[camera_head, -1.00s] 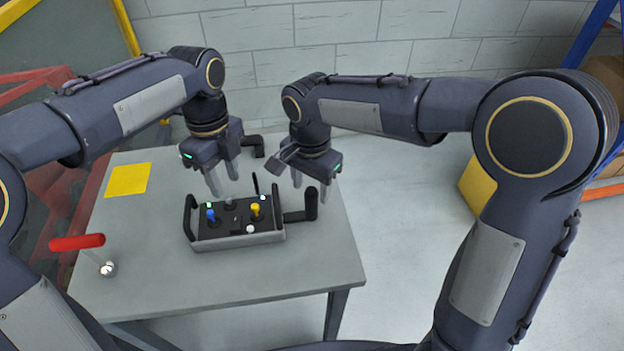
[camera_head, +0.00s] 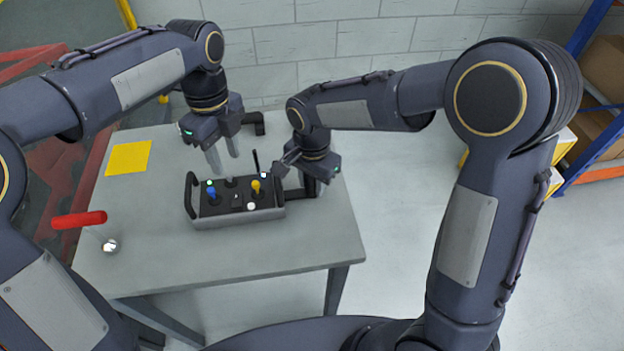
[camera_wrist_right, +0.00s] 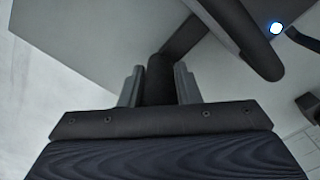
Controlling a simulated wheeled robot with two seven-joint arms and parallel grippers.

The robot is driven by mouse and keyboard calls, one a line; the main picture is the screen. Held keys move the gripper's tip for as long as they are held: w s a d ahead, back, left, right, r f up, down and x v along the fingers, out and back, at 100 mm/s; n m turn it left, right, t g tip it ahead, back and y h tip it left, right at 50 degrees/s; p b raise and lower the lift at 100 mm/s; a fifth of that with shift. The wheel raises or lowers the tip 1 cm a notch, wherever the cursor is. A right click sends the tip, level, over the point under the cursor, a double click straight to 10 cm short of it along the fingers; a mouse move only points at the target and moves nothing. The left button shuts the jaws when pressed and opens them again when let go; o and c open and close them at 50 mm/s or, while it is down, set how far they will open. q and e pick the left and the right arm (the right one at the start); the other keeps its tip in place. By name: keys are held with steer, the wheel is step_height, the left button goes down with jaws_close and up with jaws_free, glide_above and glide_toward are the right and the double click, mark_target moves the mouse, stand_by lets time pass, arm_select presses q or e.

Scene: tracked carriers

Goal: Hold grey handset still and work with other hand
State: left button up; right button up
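The grey handset (camera_head: 245,217) lies on the grey table, with a blue stick, a yellow stick, a white knob and black side handles. My right gripper (camera_head: 314,187) is low at its right end; its fingertips are hidden in the head view. In the right wrist view its two fingers (camera_wrist_right: 160,88) stand close on both sides of the dark right handle post (camera_wrist_right: 160,75), with no clear gap. My left gripper (camera_head: 224,158) is open and empty, above and behind the handset's back edge, fingers pointing down.
A yellow square (camera_head: 129,157) lies flat at the table's back left. A red-handled object with a shiny round end (camera_head: 79,220) is at the left edge. The table (camera_head: 270,250) in front of the handset is clear. A shelf with boxes (camera_head: 604,75) stands far right.

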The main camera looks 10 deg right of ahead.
jaws_close()
arm_select(q)
steer(key=c, duration=0.6)
steer(key=shift+a, duration=0.15)
steer(key=shift+c, duration=0.9)
steer(key=a+n+h, duration=0.1)
steer(key=a, duration=0.1)
steer(key=s+a+n+g+h, duration=0.1)
steer(key=a+n+h, duration=0.1)
steer(key=shift+s+h, duration=0.2)
steer(key=shift+h, duration=0.1)
jaws_close()
steer(key=shift+s+a+r+n+t+h, duration=0.15)
steer(key=shift+a+r+n+h, duration=0.25)
steer(key=shift+a+n+h, duration=0.45)
steer(key=shift+s+a+r+n+t+h, duration=0.1)
steer(key=shift+a+r+n+t+h, duration=0.25)
steer(key=shift+a+n+h, duration=0.55)
steer(key=shift+s+a+r+n+t+h, duration=0.1)
steer(key=shift+a+r+n+h, duration=0.4)
steer(key=shift+n+h, duration=0.4)
